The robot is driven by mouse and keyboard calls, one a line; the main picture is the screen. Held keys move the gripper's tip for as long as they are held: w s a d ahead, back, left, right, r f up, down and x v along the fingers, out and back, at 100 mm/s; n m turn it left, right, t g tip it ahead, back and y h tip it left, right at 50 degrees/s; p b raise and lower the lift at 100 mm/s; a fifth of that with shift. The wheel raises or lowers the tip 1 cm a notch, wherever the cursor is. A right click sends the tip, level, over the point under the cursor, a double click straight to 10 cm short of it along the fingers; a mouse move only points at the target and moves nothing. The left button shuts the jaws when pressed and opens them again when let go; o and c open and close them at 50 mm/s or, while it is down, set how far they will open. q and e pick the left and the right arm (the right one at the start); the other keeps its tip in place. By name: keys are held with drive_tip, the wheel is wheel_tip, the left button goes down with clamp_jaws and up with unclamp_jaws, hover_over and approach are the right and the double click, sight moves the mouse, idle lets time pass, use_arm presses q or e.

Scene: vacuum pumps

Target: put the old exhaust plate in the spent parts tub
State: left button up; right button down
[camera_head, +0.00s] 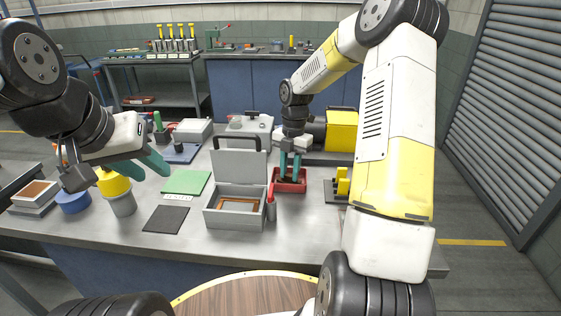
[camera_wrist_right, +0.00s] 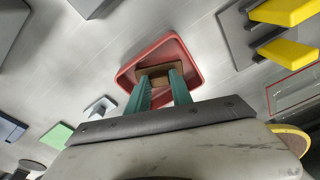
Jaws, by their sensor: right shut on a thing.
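My right gripper (camera_head: 290,175) is shut on a small brown plate (camera_wrist_right: 158,70), which I take to be the old exhaust plate. In the right wrist view, the plate is between the teal fingertips (camera_wrist_right: 160,82) and lies within the outline of the red tub (camera_wrist_right: 128,76). The tub stands on the bench and also shows in the head view (camera_head: 302,186). The fingers reach down into its outline; I cannot tell whether the plate touches the floor of the tub. My left gripper (camera_head: 140,168) is open and empty, raised at the left over the bench's front.
Left of the tub is a grey box (camera_head: 212,222) with a raised lid and a brown frame inside. Right is a holder with yellow parts (camera_head: 342,184). A green mat (camera_head: 187,182) and dark mat (camera_head: 166,219) lie left.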

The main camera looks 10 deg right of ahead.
drive_tip(key=shift+f, duration=0.2)
drive_tip(key=c, duration=1.1)
unclamp_jaws()
drive_tip(key=shift+o, duration=0.2)
drive_tip(key=shift+r, duration=0.1)
wheel_tip(320, 180, up, 8)
drive_tip(key=shift+w+d+f, duration=0.2)
drive_tip(key=shift+w+d, duration=0.1)
drive_tip(key=shift+w, duration=0.1)
drive_tip(key=shift+c, duration=0.4)
clamp_jaws()
